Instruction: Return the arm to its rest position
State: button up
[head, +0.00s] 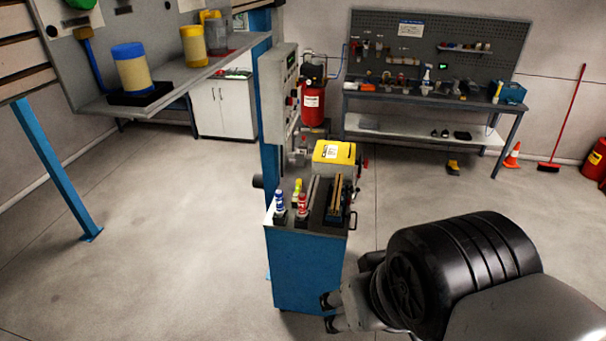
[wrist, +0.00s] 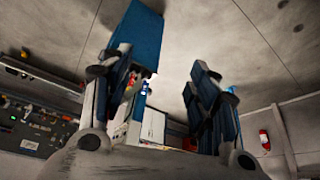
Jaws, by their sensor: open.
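My gripper (head: 328,312) is at the lower middle of the head view, at the end of my black and grey arm, which comes in from the lower right. It is open, with its two dark fingertips apart at the front right of the blue cart. In the wrist view the fingers of my gripper (wrist: 163,70) stand apart, with nothing held between them. The blue cart (head: 305,273) shows in the head view, and a blue panel (wrist: 138,35) shows beyond the left finger in the wrist view. I cannot tell the exact gap to the cart.
Bottles (head: 279,201) and a yellow-topped machine (head: 333,152) stand on or behind the cart. A grey shelf (head: 187,78) with blue and yellow containers is at upper left. A workbench (head: 430,98) stands at the back. Floor (head: 150,230) is clear on the left.

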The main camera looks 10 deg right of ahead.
jog(key=shift+s+d+f, duration=0.2)
jog(key=shift+s+f, duration=0.25)
jog(key=shift+f, duration=0.35)
notch_tip(320, 180, down, 32)
jog(key=b, duration=3.2)
jog(key=shift+f+b, duration=0.25)
jog(key=shift+b, duration=0.05)
